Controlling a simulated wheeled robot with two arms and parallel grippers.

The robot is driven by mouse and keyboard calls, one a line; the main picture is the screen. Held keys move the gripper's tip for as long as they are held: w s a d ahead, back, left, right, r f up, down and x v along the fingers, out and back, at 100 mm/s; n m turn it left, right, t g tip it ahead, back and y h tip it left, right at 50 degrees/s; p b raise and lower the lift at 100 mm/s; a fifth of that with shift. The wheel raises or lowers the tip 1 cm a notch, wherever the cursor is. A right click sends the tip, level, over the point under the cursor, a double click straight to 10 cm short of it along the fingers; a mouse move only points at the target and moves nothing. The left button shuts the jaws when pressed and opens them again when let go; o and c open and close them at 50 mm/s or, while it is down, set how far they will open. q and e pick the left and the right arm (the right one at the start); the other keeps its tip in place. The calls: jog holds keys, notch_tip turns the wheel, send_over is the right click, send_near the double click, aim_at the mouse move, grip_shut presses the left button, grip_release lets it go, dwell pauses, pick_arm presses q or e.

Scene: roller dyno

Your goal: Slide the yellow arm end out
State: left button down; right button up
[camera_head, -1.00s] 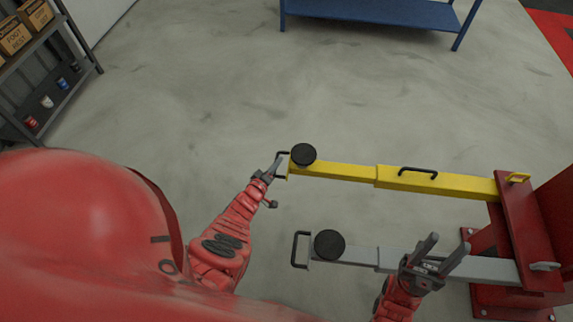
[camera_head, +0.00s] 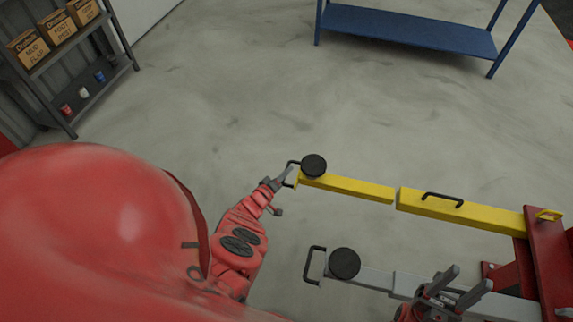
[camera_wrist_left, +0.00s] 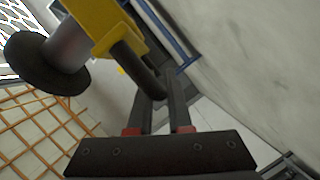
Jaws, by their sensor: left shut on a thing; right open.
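The yellow arm (camera_head: 430,207) runs from the red post at right toward the left. Its thinner inner section (camera_head: 345,186) stands out of the thicker sleeve, with a narrow gap showing where they meet. The inner section carries a round black pad (camera_head: 313,166) and a black end handle (camera_head: 291,163). My left gripper (camera_head: 287,174) is shut on that handle; the wrist view shows the fingers (camera_wrist_left: 164,105) at the dark handle bar (camera_wrist_left: 138,68) below the yellow end. My right gripper (camera_head: 468,278) is open and empty, over the grey arm (camera_head: 375,279).
The grey arm has its own black pad (camera_head: 344,263) and end handle (camera_head: 314,265). A red carriage (camera_head: 548,250) bears both arms. A blue bench (camera_head: 410,28) stands at the back, a shelf with boxes (camera_head: 62,60) at far left. The floor between is clear.

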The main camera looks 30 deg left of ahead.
pick_arm(q)
jog(key=shift+a, duration=0.1)
jog(key=c, duration=0.8)
grip_release()
jog(key=shift+c, duration=0.2)
jog(key=shift+s, duration=0.1)
jog(key=shift+s+r+p, duration=0.1)
jog(key=shift+s+p, duration=0.1)
jog(key=shift+p, duration=0.1)
jog(key=p+v, duration=0.3)
jog(key=v, duration=1.3)
jog(key=shift+s+p, duration=0.35)
jog(key=shift+s, duration=0.05)
